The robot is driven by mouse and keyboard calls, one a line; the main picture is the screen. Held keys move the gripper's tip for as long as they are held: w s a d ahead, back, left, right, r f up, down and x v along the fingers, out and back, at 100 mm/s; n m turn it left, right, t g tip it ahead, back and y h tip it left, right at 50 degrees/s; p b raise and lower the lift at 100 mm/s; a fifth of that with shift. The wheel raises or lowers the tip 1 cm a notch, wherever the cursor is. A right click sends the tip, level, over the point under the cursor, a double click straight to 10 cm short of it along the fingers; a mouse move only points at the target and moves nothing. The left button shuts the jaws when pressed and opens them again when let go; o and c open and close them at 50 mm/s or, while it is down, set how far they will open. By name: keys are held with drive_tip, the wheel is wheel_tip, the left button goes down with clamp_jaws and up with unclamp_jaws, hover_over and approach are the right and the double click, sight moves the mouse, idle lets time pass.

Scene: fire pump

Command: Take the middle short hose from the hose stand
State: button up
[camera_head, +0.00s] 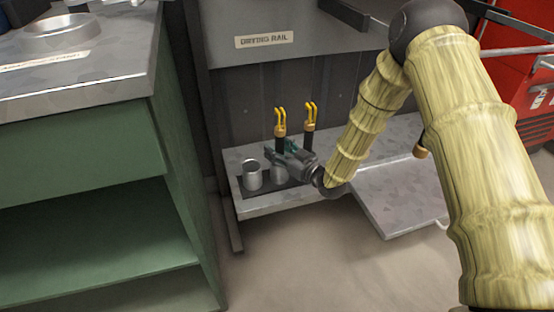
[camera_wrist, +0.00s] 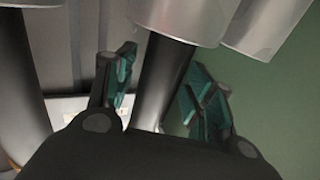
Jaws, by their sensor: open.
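The middle short hose is a black upright tube with a yellow forked top (camera_head: 280,122). It stands in the middle metal cup of the hose stand (camera_head: 242,208). In the wrist view the black tube (camera_wrist: 162,78) runs between the two teal fingers of my gripper (camera_wrist: 158,68), just beyond its silver cup (camera_wrist: 180,15). The fingers are spread, with a gap on the right side. In the head view my gripper (camera_head: 272,153) is at the hose's lower part and hides some of it. Another short hose (camera_head: 309,115) stands to the right; my gripper hides its base.
The left cup (camera_head: 252,175) is empty. A panel labelled drying rail (camera_head: 264,40) hangs above the stand. A green cabinet (camera_head: 185,190) stands close on the left. A low metal platform (camera_head: 400,195) lies at right, with red equipment (camera_head: 520,85) behind.

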drive_tip(key=shift+d, duration=0.3)
drive_tip(key=shift+c, duration=1)
drive_tip(key=shift+r, duration=0.1)
clamp_jaws()
